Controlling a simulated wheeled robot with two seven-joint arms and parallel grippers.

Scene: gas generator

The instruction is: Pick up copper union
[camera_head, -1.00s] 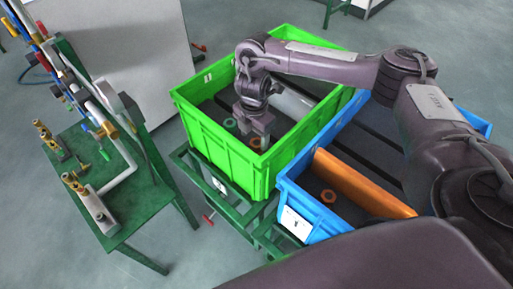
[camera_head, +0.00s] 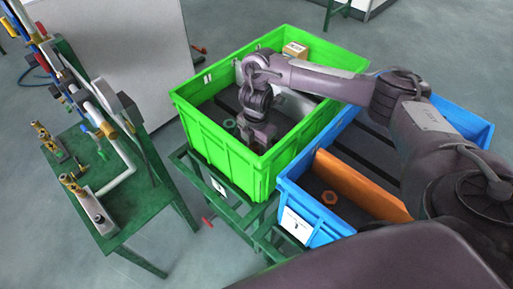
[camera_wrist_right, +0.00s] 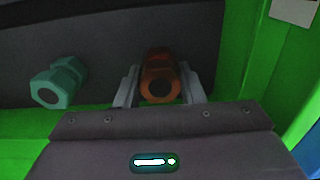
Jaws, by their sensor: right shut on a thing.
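The copper union (camera_wrist_right: 160,80) is an orange-brown hex fitting with a round opening, at the centre of the right wrist view. My right gripper (camera_wrist_right: 159,88) is shut on it, one finger on each side. In the head view my right gripper (camera_head: 258,138) reaches down inside the green crate (camera_head: 222,146), and the union is hidden there behind the gripper. A teal-green union (camera_wrist_right: 58,82) lies to the left of the gripper in the wrist view, apart from it; in the head view it shows (camera_head: 229,124) on the crate floor. My left gripper is not in view.
The blue crate (camera_head: 318,232) stands beside the green one, with an orange divider (camera_head: 358,184) and an orange hex fitting (camera_head: 329,197) inside. A small cardboard box (camera_head: 295,49) is at the green crate's back. A green table (camera_head: 150,205) with pipes and brass fittings stands left.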

